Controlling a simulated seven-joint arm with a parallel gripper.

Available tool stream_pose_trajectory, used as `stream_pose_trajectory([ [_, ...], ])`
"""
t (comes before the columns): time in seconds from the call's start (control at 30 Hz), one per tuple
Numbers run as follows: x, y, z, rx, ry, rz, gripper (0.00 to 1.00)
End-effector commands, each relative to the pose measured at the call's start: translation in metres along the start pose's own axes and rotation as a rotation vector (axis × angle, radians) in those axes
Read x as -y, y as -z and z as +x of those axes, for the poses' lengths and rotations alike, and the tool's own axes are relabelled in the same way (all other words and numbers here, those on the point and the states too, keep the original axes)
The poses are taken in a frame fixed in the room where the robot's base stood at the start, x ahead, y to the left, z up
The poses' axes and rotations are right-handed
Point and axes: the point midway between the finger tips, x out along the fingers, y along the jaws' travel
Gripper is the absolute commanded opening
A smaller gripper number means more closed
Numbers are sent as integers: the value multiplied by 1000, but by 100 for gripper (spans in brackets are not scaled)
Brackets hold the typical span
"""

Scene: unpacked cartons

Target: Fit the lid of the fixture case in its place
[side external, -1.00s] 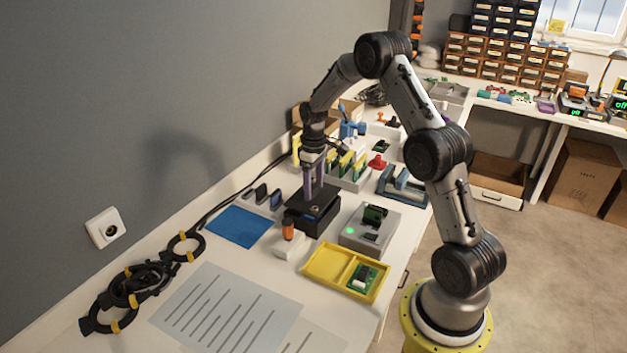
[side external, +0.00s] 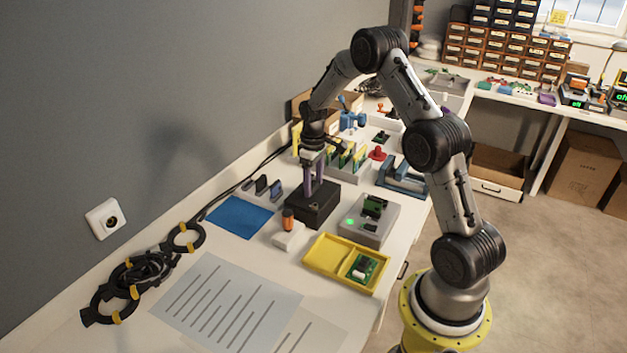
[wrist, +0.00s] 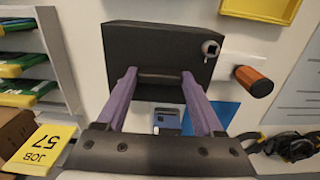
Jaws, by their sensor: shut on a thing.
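The dark fixture case (side external: 318,214) stands on the bench. Its black lid (wrist: 160,45) shows from above in the wrist view. My gripper (side external: 314,187) points down with its purple fingers at the top of the lid. In the wrist view my gripper (wrist: 160,73) has its fingers at the two ends of a narrow raised bar on the lid and is shut on it. In the side view lid and case look like one dark block, with no clear gap. Whether the lid is fully seated I cannot tell. The wrist view hides the case under the lid.
An orange-handled tool in a white holder (side external: 288,236) stands close in front of the case. A grey unit with a green light (side external: 370,221) is to the right, a yellow tray (side external: 330,256) in front, a blue mat (side external: 240,216) left. Circuit cards in a rack (side external: 345,160) stand behind.

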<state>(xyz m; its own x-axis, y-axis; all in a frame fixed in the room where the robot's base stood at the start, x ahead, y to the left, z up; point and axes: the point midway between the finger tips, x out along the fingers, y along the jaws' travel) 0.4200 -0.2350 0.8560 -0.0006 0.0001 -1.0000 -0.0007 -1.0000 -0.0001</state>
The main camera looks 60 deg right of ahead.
Motion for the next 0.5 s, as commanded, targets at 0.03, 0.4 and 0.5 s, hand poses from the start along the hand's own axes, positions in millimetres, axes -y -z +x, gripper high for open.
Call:
stream_pose_trajectory([
  [0.03,0,0,2,0,0,0,7],
  [0.4,0,0,2,-1,0,0,100],
  [0.5,0,0,0,-1,0,0,100],
])
